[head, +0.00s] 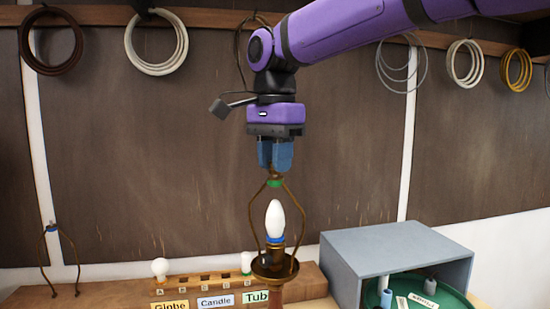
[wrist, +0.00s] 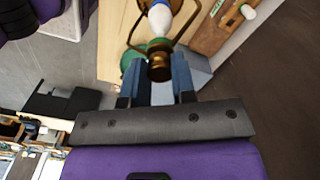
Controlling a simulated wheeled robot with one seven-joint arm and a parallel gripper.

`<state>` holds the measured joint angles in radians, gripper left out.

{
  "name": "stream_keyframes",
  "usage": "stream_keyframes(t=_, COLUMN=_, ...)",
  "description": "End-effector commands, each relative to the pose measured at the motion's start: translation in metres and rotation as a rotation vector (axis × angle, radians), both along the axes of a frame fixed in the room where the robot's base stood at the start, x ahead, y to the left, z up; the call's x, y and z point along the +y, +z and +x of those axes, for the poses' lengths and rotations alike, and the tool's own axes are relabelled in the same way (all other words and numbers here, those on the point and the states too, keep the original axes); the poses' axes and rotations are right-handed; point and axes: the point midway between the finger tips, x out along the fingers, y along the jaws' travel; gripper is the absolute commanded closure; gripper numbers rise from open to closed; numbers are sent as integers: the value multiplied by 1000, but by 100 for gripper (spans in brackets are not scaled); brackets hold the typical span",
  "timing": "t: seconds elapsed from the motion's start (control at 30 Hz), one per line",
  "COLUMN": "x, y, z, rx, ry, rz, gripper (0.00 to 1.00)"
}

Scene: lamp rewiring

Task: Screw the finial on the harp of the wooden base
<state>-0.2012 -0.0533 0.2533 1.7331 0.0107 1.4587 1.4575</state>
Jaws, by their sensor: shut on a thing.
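The lamp with the wooden base (head: 273,292) stands at the bottom centre of the head view, its foot cut off. Its brass harp (head: 251,215) rises upright around a white candle bulb (head: 275,218) with a blue collar. A green mark (head: 275,183) sits at the harp's top. My gripper (head: 275,165), with blue fingers, points down directly above the harp's top. It is shut on the brass finial (wrist: 160,66), seen between the fingers in the wrist view. The fingers partly hide it, and I cannot tell whether it is threaded on.
A grey box (head: 395,250) with a green tray (head: 455,292) stands right of the lamp. A labelled wooden bulb rack (head: 190,280) is at left. Another harp (head: 62,262) stands further left. Coiled cords (head: 155,42) hang on the back wall.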

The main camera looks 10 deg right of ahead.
Motion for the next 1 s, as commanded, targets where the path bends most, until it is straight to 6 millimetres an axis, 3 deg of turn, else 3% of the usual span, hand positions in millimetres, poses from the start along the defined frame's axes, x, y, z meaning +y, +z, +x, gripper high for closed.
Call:
stream_keyframes(t=0.33, x=0, y=0, z=0, rx=-1, ry=-367, rz=1, gripper=100)
stream_keyframes(t=0.77, x=0, y=0, z=0, rx=-1, ry=-434, rz=1, gripper=100)
stream_keyframes(t=1.0, x=0, y=-1, z=0, rx=-1, ry=-650, rz=2, gripper=100)
